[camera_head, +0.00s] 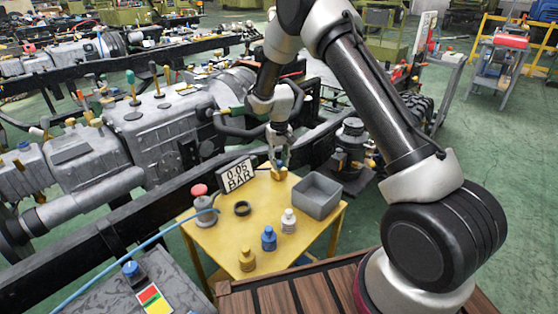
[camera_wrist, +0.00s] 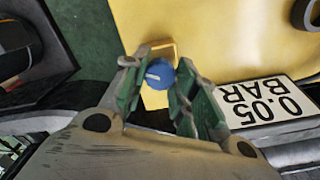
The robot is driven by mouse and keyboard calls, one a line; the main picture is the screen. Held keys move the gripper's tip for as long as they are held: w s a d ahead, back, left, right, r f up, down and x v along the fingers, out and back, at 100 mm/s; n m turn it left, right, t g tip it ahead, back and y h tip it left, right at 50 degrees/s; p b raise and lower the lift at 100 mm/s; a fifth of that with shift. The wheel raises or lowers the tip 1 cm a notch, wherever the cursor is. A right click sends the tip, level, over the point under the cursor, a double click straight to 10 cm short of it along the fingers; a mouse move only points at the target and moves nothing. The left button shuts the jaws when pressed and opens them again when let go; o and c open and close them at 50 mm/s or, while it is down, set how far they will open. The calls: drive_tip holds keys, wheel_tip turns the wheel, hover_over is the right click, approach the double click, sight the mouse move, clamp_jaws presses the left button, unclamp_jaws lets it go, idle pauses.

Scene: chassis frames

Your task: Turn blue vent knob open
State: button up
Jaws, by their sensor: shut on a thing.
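A round blue knob (camera_wrist: 159,73) with a white mark on its face is between the two green-padded fingers of my gripper (camera_wrist: 160,66) in the wrist view. My gripper is shut on it. The white mark lies nearly level across the picture. A small yellow frame or block (camera_wrist: 160,50) shows just beyond the knob, at the edge of the yellow table. In the head view my gripper (camera_head: 280,160) points down at the back edge of the yellow table (camera_head: 215,236), over the small yellow block (camera_head: 279,173). The knob is mostly hidden there.
A "0.05 BAR" display (camera_head: 237,175) stands beside my gripper. A grey bin (camera_head: 317,196), a black ring (camera_head: 242,208), white, blue and yellow bottles, and a red-topped device (camera_head: 202,205) with a blue hose are on the table. Another blue knob (camera_head: 131,268) is on a grey box.

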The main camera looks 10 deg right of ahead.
sight(279, 162)
drive_tip(key=n, duration=0.5)
drive_tip(key=shift+n, duration=0.3)
drive_tip(key=shift+o, duration=0.2)
drive_tip(key=shift+c, duration=0.2)
drive_tip(key=o, duration=1.1)
drive_tip(key=shift+c, duration=0.2)
wheel_tip(279, 162, up, 12)
